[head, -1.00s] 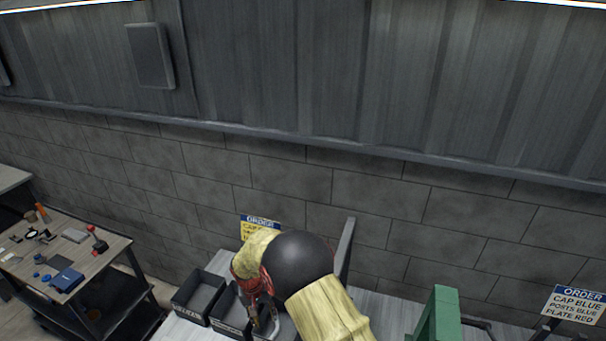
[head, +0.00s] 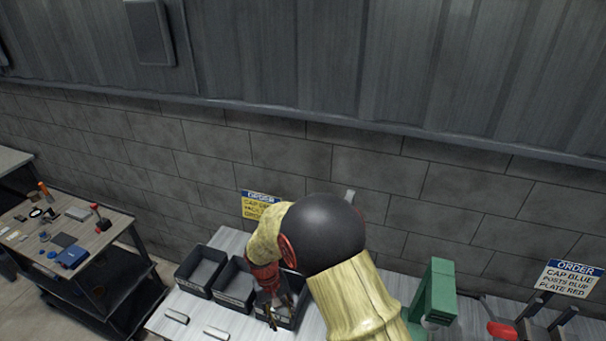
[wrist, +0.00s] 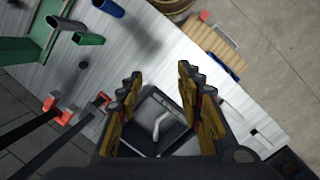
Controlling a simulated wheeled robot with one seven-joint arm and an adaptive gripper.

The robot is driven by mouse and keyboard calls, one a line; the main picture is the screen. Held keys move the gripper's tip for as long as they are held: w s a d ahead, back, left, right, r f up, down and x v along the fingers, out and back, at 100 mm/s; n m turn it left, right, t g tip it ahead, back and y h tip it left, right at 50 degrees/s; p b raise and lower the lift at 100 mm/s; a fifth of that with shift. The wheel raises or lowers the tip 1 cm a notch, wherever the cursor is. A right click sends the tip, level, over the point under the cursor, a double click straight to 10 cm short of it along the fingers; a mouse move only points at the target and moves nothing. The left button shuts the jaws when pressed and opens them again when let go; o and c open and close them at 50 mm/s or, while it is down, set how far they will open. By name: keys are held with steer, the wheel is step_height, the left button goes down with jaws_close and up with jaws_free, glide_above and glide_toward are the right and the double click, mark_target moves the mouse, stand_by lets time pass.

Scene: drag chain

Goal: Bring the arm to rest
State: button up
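My gripper (wrist: 158,90) is open in the wrist view, with its two fingers spread apart and nothing between the tips. It hangs over a dark bin (wrist: 155,125) on the bench, and a pale bent part (wrist: 160,124) shows inside that bin. In the head view my gripper (head: 272,312) points down at the rightmost of the dark bins (head: 298,318). My arm hides part of that bin and of the bench behind it.
Two more dark bins (head: 200,270) (head: 236,285) stand to the left on the pale bench (head: 165,325). A green stand (head: 434,290) is at the right. Order signs (head: 262,205) (head: 570,279) stand at the back. A cluttered side table (head: 105,238) is at far left.

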steer(key=s+d+r+t+y+b, duration=0.1)
steer(key=s+d+r+b, duration=0.85)
steer(key=d+b, duration=0.35)
steer(key=s+d+f+m+t+b, duration=0.3)
steer(key=s+d+t+b, duration=0.3)
steer(key=s+d+b, duration=0.5)
steer(key=shift+s+d+f+m+y+b, duration=0.15)
steer(key=shift+s+d+m+y+b, duration=0.45)
steer(key=shift+b, duration=2.25)
steer(key=shift+w+d, duration=0.15)
steer(key=shift+d, duration=0.1)
steer(key=shift+c, duration=0.6)
